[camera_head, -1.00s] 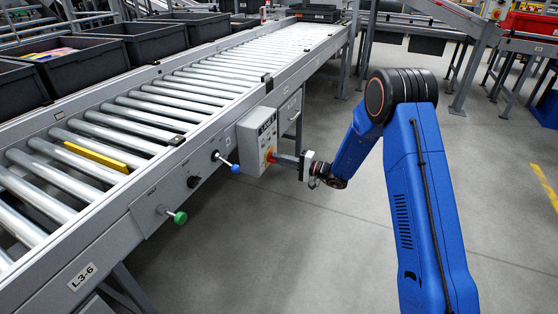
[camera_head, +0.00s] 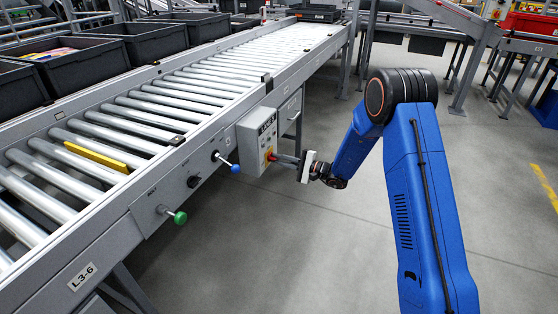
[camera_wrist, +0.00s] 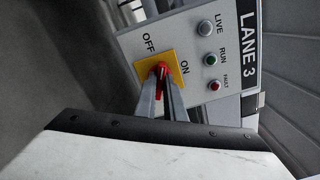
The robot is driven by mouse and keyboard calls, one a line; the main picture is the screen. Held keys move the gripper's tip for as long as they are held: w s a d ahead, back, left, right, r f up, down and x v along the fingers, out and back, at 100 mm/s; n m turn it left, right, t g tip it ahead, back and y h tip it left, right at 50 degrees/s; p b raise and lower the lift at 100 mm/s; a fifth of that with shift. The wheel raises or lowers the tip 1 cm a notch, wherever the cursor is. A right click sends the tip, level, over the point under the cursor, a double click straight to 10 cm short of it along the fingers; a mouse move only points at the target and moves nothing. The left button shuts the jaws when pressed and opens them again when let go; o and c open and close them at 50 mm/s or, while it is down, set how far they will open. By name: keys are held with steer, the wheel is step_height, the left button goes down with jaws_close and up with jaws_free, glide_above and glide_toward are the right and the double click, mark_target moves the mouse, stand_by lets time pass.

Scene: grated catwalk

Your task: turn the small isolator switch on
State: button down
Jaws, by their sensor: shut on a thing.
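The small isolator switch is a red handle (camera_wrist: 161,70) on a yellow plate (camera_wrist: 179,56), with OFF and ON printed beside the plate. In the head view its grey control box (camera_head: 257,140) is fixed to the conveyor's side. My gripper (camera_wrist: 161,82) is shut on the red handle, one finger on each side. In the head view my gripper (camera_head: 275,157) reaches the box from the right. The fingers cover part of the handle, and I cannot tell exactly which label it points to.
The box face carries LIVE (camera_wrist: 206,27), RUN (camera_wrist: 210,60) and FAULT (camera_wrist: 215,86) lamps. A blue knob (camera_head: 235,168) and a green knob (camera_head: 180,217) stick out of the conveyor's side to the left. The floor right of the conveyor is clear around my arm.

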steer(key=m, duration=1.2)
steer(key=shift+m, duration=0.3)
steer(key=shift+f, duration=0.1)
stand_by(0.3)
steer(key=c, duration=1.8)
jaws_free()
steer(key=shift+c, duration=0.2)
steer(key=v, duration=1.7)
steer(key=shift+d, duration=0.2)
